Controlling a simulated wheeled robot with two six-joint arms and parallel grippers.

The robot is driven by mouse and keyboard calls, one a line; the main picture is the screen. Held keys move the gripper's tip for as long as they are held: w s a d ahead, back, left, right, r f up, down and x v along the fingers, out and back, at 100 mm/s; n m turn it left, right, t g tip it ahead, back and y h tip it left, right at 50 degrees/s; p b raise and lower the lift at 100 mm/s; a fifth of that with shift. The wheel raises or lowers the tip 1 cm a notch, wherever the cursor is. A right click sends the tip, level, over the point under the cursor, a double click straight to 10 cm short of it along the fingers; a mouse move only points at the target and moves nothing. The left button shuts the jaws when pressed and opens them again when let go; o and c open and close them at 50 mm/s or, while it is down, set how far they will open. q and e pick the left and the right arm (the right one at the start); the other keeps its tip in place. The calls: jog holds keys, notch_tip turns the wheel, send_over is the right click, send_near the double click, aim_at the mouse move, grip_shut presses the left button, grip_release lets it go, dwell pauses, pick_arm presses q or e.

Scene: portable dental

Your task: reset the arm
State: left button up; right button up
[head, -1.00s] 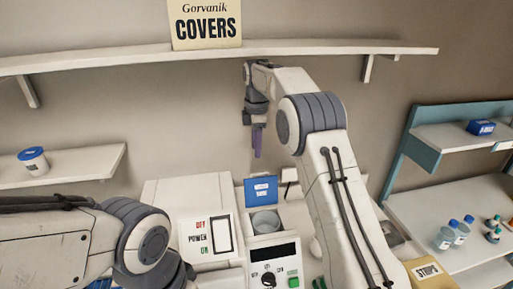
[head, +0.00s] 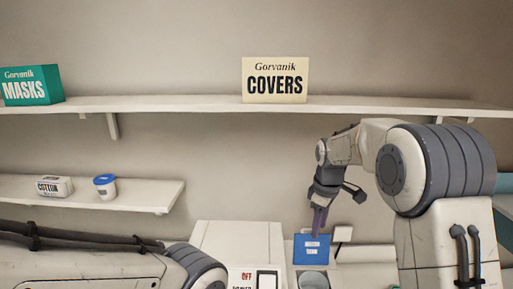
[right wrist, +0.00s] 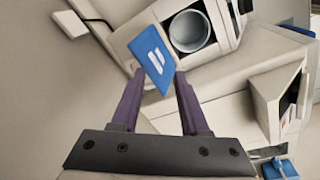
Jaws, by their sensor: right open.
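My right gripper (head: 318,226) hangs fingers down in front of the back wall, just above the blue lid (head: 312,250) in the head view. In the right wrist view, its two purple fingers (right wrist: 160,80) are apart, with nothing held between them. The blue lid (right wrist: 154,58) shows between and beyond the fingertips; I cannot tell whether they touch it. My left arm comes in low at the left of the head view, and its gripper is out of the picture.
A round metal basin (right wrist: 188,31) sits in the machine by the lid. A white power unit (head: 238,240) stands left of it. Above runs a long shelf (head: 190,104) with a COVERS box (head: 275,80) and a MASKS box (head: 31,86). A lower shelf (head: 130,194) holds a cotton box and a blue-lidded jar.

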jog(key=s+f+m+t, duration=0.1)
jog(key=s+f+m, duration=0.35)
jog(key=s, duration=0.65)
jog(key=s+f+m, duration=0.3)
jog(key=s+m, duration=0.3)
jog(key=s, duration=0.5)
jog(key=s+a+f+n+g+y+b, duration=0.1)
jog(key=s+a+f+n+g+b, duration=0.1)
jog(key=s+a+n+b, duration=0.5)
jog(key=s+a+f+b, duration=0.1)
jog(key=s+a+b, duration=0.1)
jog(key=s+a, duration=0.3)
jog(key=shift+s+a+f+g+b, duration=0.25)
jog(key=shift+s+a+g+b, duration=0.1)
jog(key=shift+a, duration=0.15)
